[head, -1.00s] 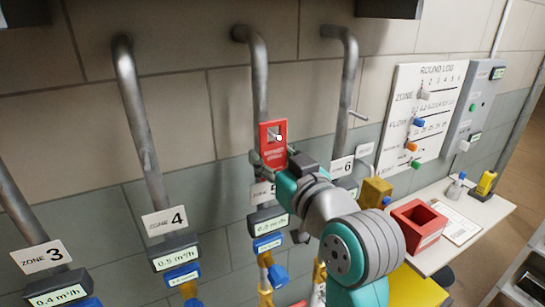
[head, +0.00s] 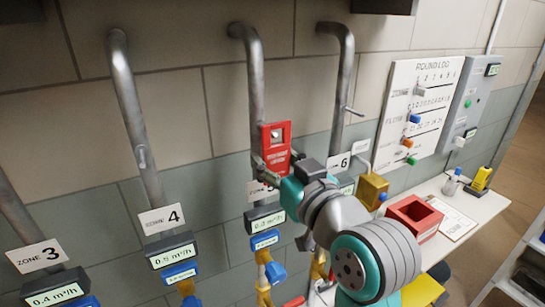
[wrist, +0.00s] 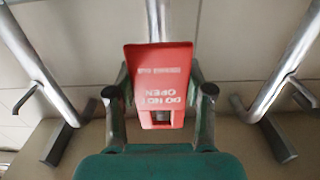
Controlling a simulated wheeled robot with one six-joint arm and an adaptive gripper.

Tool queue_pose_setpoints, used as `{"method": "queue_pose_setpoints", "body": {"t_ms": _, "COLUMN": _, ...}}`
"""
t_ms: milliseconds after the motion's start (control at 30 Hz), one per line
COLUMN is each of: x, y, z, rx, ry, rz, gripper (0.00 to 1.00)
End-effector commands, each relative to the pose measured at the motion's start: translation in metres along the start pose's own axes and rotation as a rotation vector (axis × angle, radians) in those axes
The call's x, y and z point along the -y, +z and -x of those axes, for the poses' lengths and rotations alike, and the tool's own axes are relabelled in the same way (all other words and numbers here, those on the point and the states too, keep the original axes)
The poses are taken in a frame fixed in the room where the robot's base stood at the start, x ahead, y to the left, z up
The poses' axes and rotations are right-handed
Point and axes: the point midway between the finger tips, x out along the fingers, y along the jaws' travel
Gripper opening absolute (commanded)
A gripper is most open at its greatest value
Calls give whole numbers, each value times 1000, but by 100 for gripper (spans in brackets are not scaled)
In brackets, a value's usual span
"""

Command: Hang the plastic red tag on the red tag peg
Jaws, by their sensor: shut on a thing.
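The plastic red tag (head: 276,156) is held upright in front of the zone 5 pipe (head: 253,80), its square hole at the top. My gripper (head: 279,168) is shut on its lower part. In the wrist view my gripper (wrist: 160,93) has a finger on each side of the red tag (wrist: 160,60), which shows upside down with white "DO NOT OPEN" lettering. A small pale shape shows in the tag's hole in the head view. I cannot tell whether it is a peg passing through. The zone 5 peg is otherwise hidden by the tag.
Neighbouring pipes carry bare pegs, at zone 4 (head: 142,157) and zone 6 (head: 352,110). Flow meters and blue fittings sit low on the pipes. At right are a round log board (head: 420,105), a red open box (head: 414,218) and a white table (head: 480,212).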

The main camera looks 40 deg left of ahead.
Motion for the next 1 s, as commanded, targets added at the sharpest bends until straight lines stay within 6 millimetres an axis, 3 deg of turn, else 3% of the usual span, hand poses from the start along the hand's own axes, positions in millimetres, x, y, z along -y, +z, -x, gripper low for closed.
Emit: {"method": "queue_pose_setpoints", "body": {"t_ms": 1000, "x": 0, "y": 0, "z": 44, "rx": 0, "ry": 0, "rz": 0, "gripper": 13}}
